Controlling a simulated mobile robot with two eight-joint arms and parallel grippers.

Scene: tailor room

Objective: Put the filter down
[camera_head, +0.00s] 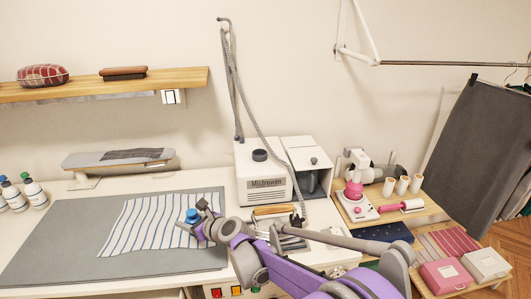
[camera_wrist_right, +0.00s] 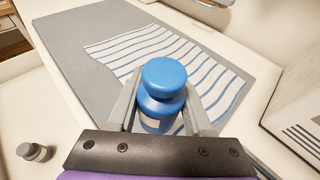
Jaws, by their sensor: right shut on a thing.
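The filter is a blue, bottle-shaped piece with a round cap and a pale label. In the head view the filter (camera_head: 192,215) is over the right part of the striped cloth (camera_head: 150,225). My right gripper (camera_head: 199,214) is shut on it. In the right wrist view the filter (camera_wrist_right: 166,82) stands between the two grey fingers of my right gripper (camera_wrist_right: 164,100), with the striped cloth behind it. I cannot tell whether its base touches the cloth. My left gripper is not in view.
The cloth lies on a grey mat (camera_head: 60,255) on the white table. A white Mistrowain steam unit (camera_head: 264,183) and an iron (camera_head: 272,211) stand right of the mat. Small bottles (camera_head: 34,190) stand at the left. A sewing machine (camera_head: 370,165) is at the right.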

